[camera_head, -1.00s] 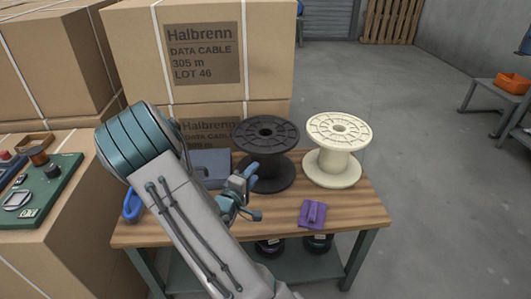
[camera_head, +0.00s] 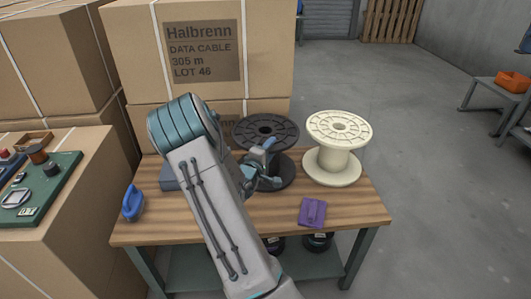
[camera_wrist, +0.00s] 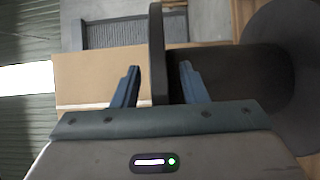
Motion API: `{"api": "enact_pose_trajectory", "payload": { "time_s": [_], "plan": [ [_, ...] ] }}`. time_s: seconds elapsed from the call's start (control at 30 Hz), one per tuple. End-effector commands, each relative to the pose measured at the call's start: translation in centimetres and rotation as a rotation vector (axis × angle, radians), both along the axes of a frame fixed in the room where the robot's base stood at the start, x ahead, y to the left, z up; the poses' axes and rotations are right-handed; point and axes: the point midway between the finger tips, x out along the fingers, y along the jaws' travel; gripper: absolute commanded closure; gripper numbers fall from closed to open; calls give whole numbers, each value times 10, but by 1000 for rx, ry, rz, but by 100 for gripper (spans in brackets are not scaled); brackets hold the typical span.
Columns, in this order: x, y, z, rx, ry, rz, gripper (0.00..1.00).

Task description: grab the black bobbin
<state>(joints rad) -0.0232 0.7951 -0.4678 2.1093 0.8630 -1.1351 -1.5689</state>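The black bobbin (camera_head: 267,127) stands upright on the wooden bench top, in front of the cardboard boxes. My gripper (camera_head: 266,157) is at its front side in the head view and hides part of its core. In the wrist view my gripper (camera_wrist: 160,85) is open. The bobbin's top flange (camera_wrist: 158,50) appears edge-on between the two fingers, with a visible gap on each side. The bobbin's core and lower flange (camera_wrist: 285,75) lie to the right in that view.
A cream spool (camera_head: 338,128) stands close to the right of the black bobbin. A purple object (camera_head: 312,212) lies near the front edge, and a blue handle-like object (camera_head: 132,203) at the left. Cardboard boxes (camera_head: 200,55) rise behind the bench (camera_head: 355,208).

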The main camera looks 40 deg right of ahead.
Motion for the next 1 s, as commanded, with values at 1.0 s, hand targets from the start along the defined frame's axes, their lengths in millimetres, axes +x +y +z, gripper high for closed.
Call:
{"api": "enact_pose_trajectory", "payload": {
  "time_s": [1.0],
  "plan": [
    [5,-11,0,0,1,1,100]
  ]
}}
